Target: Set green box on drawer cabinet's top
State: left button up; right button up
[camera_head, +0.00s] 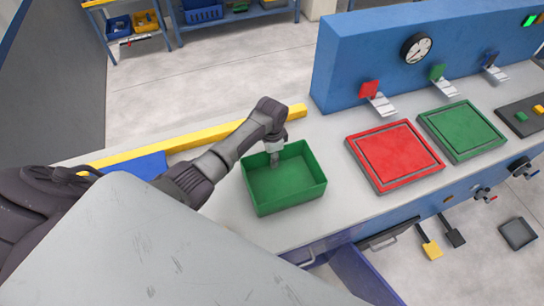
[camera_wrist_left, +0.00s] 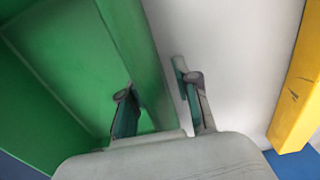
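The green box (camera_head: 285,187) is an open-topped bin standing on the light grey worktop (camera_head: 225,215). My left gripper (camera_head: 274,158) is at the box's far wall. In the left wrist view, its fingers (camera_wrist_left: 160,100) straddle the green wall (camera_wrist_left: 135,55), one inside the box and one outside over the worktop. They are spread apart, and I see no clear grip on the wall. My right gripper is out of view. I cannot tell for sure which surface is the drawer cabinet's top; a blue drawer-like panel (camera_head: 362,277) stands out below the worktop's front edge.
Right of the box lie a red tray (camera_head: 394,155) and a green tray (camera_head: 462,131). A blue panel (camera_head: 400,50) with a gauge stands behind them. A yellow bar (camera_head: 185,143) runs along the worktop's back edge. A large grey surface (camera_head: 170,255) fills the lower left.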

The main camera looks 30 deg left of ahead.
pick_arm(q)
jog(key=shift+r, duration=0.3)
notch_tip(320, 180, up, 12)
jog(key=shift+b, duration=0.4)
jog(key=shift+f, duration=0.2)
